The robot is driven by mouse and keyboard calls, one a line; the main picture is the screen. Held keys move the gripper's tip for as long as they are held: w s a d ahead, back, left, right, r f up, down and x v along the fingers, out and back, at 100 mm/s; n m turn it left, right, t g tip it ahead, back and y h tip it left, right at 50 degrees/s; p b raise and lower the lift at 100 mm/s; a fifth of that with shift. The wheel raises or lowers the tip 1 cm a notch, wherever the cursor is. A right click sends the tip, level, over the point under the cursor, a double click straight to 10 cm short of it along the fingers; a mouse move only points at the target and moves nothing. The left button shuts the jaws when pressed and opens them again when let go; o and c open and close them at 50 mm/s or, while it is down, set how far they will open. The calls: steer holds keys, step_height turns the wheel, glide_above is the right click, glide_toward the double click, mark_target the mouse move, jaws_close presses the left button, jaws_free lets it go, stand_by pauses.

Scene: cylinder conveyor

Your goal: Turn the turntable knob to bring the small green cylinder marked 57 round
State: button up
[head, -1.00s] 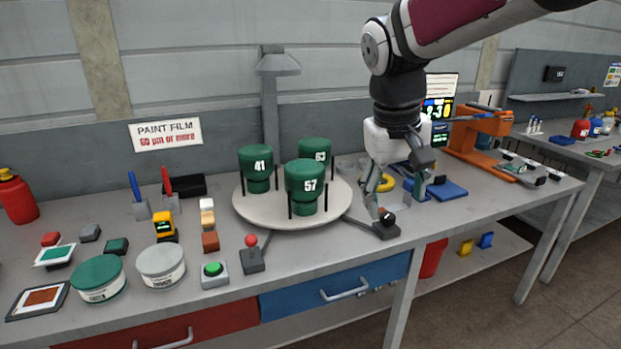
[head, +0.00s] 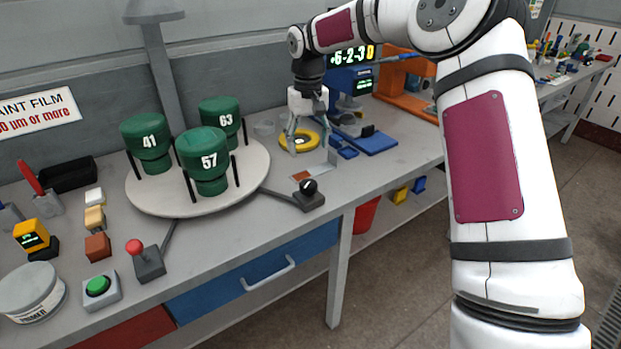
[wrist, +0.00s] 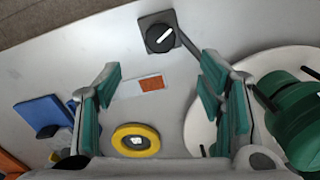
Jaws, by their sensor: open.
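The green cylinder marked 57 (head: 208,160) stands upright at the front of the round white turntable (head: 160,207). Green cylinders marked 41 (head: 148,142) and 63 (head: 220,117) stand behind it on the same plate. The turntable knob (head: 309,187), black with a white pointer line, is on a grey base at the front right, joined to the turntable by an arm. It also shows in the wrist view (wrist: 160,38). My gripper (head: 304,148) is open and empty, above the bench behind the knob. In the wrist view the knob lies beyond and between its green-padded fingers.
A yellow ring (wrist: 136,141) lies under my gripper, near a small brown-orange plate (wrist: 152,84). A blue stand (head: 362,137) and an orange machine (head: 410,85) are to the right. A red-knobbed lever (head: 145,261) and green button (head: 98,286) stand at the front left.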

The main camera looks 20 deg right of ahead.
mark_target(309, 183)
step_height(309, 183, down, 12)
steer(key=shift+f+p, duration=0.2)
steer(key=shift+p, duration=0.4)
steer(key=shift+s, duration=0.1)
steer(key=c, duration=1.2)
